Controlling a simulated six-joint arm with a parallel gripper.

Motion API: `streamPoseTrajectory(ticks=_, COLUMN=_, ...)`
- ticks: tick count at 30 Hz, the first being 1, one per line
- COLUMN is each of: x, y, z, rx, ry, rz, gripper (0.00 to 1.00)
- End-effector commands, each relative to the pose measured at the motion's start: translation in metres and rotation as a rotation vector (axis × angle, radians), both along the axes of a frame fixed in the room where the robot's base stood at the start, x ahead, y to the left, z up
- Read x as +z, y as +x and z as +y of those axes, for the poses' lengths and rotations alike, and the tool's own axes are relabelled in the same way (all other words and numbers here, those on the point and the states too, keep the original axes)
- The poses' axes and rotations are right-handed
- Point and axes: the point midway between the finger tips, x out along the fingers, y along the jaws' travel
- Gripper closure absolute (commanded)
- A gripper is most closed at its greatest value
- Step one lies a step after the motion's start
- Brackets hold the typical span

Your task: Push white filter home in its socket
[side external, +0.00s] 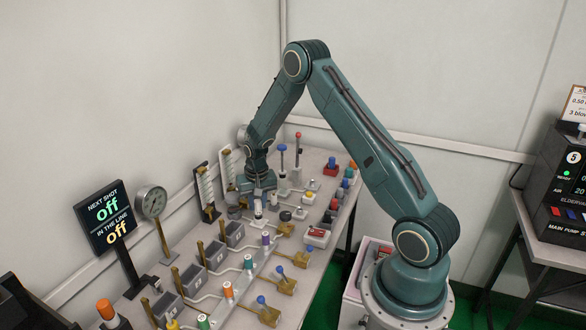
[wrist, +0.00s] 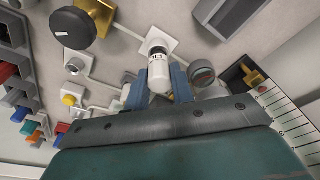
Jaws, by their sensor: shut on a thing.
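The white filter (wrist: 159,74) is a small white cylinder with dark marks near one end, in the wrist view. My gripper (wrist: 160,84) is shut on it, with one blue finger on each side. The filter's marked end lies at the socket (wrist: 172,42), a pale square block with a round opening. How deep the filter sits in it cannot be told. In the side external view, my gripper (side external: 258,194) points down over the bench, and the white filter (side external: 258,209) shows below it.
A round gauge-like part (wrist: 203,76) stands close right of the fingers. A black knob on a brass base (wrist: 73,27) is at upper left. In the side view, blue and red posts (side external: 282,160) stand just behind my gripper, and grey bins (side external: 234,233) stand in front.

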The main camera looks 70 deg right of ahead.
Motion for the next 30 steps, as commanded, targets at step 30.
streamPoseTrajectory(ticks=30, x=-0.016, y=0.000, z=0.000, rx=0.000, ry=0.000, rz=0.000, gripper=0.98)
